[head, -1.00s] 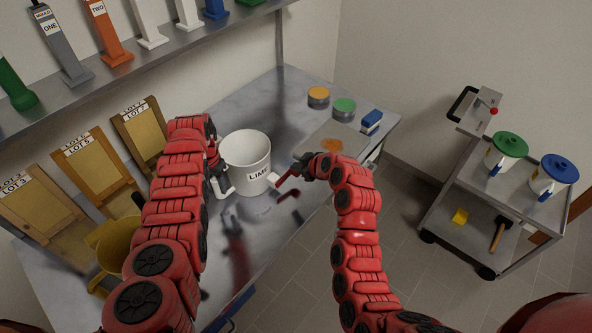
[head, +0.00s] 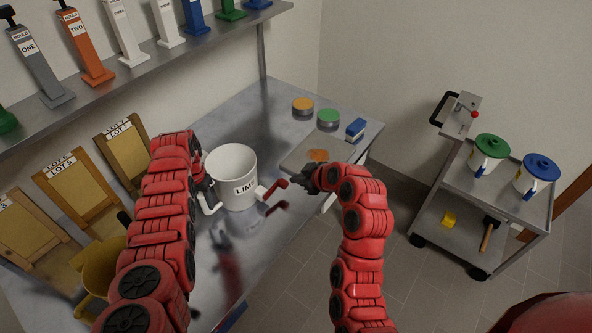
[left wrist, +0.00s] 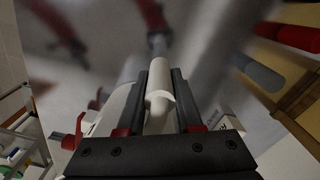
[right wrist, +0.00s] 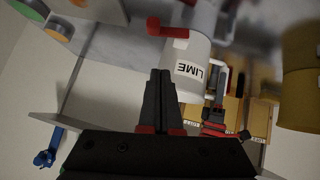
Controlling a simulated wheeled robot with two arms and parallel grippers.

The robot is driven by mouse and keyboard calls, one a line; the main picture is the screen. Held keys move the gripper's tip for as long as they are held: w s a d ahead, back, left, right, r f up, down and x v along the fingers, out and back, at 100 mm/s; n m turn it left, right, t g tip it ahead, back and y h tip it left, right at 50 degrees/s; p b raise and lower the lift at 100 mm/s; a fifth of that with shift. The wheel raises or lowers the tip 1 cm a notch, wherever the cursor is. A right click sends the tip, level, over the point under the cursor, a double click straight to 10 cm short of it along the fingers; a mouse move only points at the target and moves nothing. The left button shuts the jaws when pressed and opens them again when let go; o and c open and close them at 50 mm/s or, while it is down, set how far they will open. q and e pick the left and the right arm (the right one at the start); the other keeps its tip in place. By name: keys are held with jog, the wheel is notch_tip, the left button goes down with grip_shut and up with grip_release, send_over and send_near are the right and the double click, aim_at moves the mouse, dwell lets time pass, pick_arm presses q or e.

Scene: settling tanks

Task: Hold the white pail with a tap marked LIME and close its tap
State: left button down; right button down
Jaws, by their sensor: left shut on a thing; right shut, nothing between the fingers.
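The white pail marked LIME (head: 232,174) stands upright on the steel bench. Its white spout on the right carries a red tap lever (head: 273,187), which points outward and up to the right in the head view. The red lever (right wrist: 168,27) also shows beyond my fingertips in the right wrist view. My left gripper (head: 206,190) is shut on the pail's white handle (left wrist: 158,82), on the side opposite the tap. My right gripper (head: 297,186) is shut and empty, just right of the lever and apparently apart from it; its closed fingers (right wrist: 160,78) point toward the pail.
A yellow pitcher (head: 100,268) stands front left, near wooden lot boards (head: 70,190). A cart (head: 505,205) with lidded pails stands further right.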

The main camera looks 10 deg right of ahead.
send_near(281, 180)
jog(key=w+a, duration=0.3)
jog(key=shift+w+d+f, duration=0.1)
jog(key=shift+w+f, duration=0.05)
jog(key=shift+f, duration=0.8)
jog(key=shift+w+d+f, duration=0.1)
jog(key=shift+d+f, duration=0.05)
jog(key=shift+f, duration=0.8)
